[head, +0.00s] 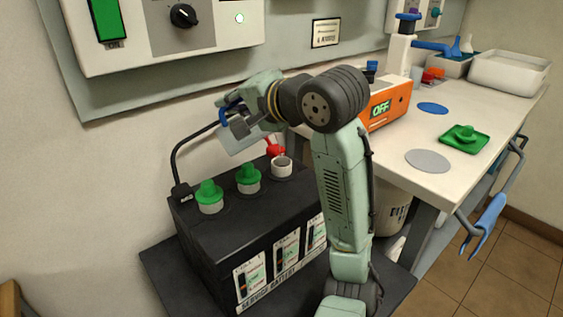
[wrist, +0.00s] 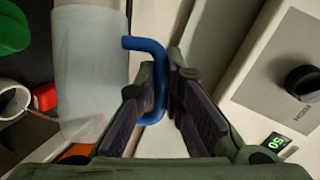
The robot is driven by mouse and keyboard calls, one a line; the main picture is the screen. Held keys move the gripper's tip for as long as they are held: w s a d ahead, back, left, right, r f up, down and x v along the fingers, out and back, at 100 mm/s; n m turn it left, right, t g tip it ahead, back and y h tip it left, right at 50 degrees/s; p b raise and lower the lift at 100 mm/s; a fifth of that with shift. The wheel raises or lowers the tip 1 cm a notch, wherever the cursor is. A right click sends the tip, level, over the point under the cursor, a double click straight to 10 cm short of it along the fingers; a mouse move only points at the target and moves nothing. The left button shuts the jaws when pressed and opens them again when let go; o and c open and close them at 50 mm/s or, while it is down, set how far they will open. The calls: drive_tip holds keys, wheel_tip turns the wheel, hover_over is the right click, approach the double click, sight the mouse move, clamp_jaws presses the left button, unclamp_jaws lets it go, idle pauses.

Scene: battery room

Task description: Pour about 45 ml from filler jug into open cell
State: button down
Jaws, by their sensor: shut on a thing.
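My gripper (head: 233,118) is shut on the blue handle (wrist: 158,75) of the filler jug (head: 240,143), a pale translucent vessel. The jug also shows in the wrist view (wrist: 90,65), left of my fingers (wrist: 166,85). In the head view it looks tilted, above and to the left of the open cell (head: 282,167). This cell has a white rim on the black battery (head: 225,235). It also shows at the left edge of the wrist view (wrist: 10,90). A thin pale line runs from the cell towards the jug; I cannot tell if it is liquid. The liquid level is unclear.
Two green caps (head: 209,193) (head: 248,176) sit on the other cells. A red clamp (head: 274,149) stands close behind the open cell. The bench (head: 470,185) holds an orange device (head: 388,105) reading OFF and a green tray (head: 480,147) with a green cap. A wall panel (head: 160,50) hangs above.

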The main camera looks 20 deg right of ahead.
sight(218, 132)
drive_tip(key=shift+a, duration=0.2)
drive_tip(key=shift+a, duration=0.15)
drive_tip(key=shift+a, duration=0.2)
idle(0.4)
drive_tip(key=shift+s+d+f+m+y, duration=0.1)
drive_tip(key=shift+d+m+y, duration=0.1)
drive_tip(key=shift+m+y, duration=0.25)
idle(0.8)
drive_tip(key=shift+s+a+n+h+b, duration=0.1)
drive_tip(key=shift+a+n+h+b, duration=0.25)
drive_tip(key=a+n+p, duration=0.1)
drive_tip(key=r+h+p, duration=0.1)
drive_tip(key=p, duration=0.1)
drive_tip(key=shift+s+a+r+n, duration=0.2)
drive_tip(key=shift+a+n, duration=0.2)
drive_tip(key=shift+a+f+n+h, duration=0.15)
drive_tip(key=shift+f+n+h, duration=0.15)
drive_tip(key=shift+n+h, duration=0.15)
drive_tip(key=shift+f+n+h, duration=0.1)
drive_tip(key=shift+n+h, duration=0.15)
drive_tip(key=shift+n, duration=0.3)
